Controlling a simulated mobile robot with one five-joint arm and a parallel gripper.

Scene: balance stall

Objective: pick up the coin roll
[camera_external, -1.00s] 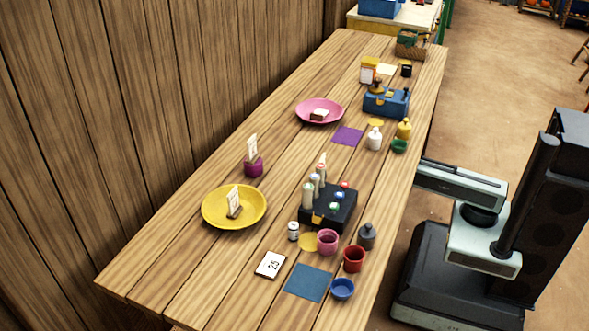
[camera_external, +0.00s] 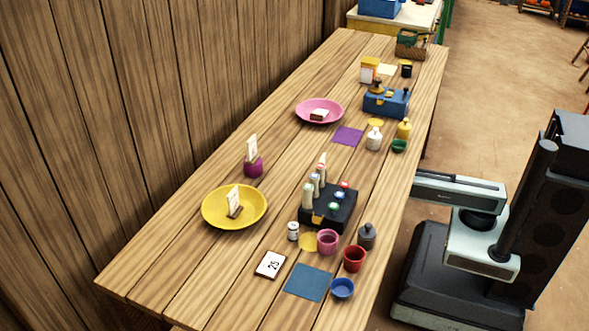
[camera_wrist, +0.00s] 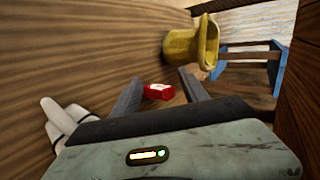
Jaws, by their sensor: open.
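Upright pale rolls with coloured tops (camera_external: 316,181) stand at the left side of a black box (camera_external: 333,207) on the table in the external view. I cannot tell which object is the coin roll. In the wrist view, my gripper (camera_wrist: 156,84) has its two dark fingers apart with nothing held. A small red block with a white patch (camera_wrist: 159,91) shows beyond and between the fingers, apart from them. White rounded shapes (camera_wrist: 64,122) lie left of the gripper. In the external view my arm is at the table's right edge; its fingers cannot be made out.
A yellow object (camera_wrist: 191,46) and a blue-sided wooden rack (camera_wrist: 250,72) stand ahead in the wrist view. The table holds a yellow plate (camera_external: 218,219), a pink plate (camera_external: 309,106), a blue box (camera_external: 386,103) and several cups and bottles. Bare wood lies along the table's left side.

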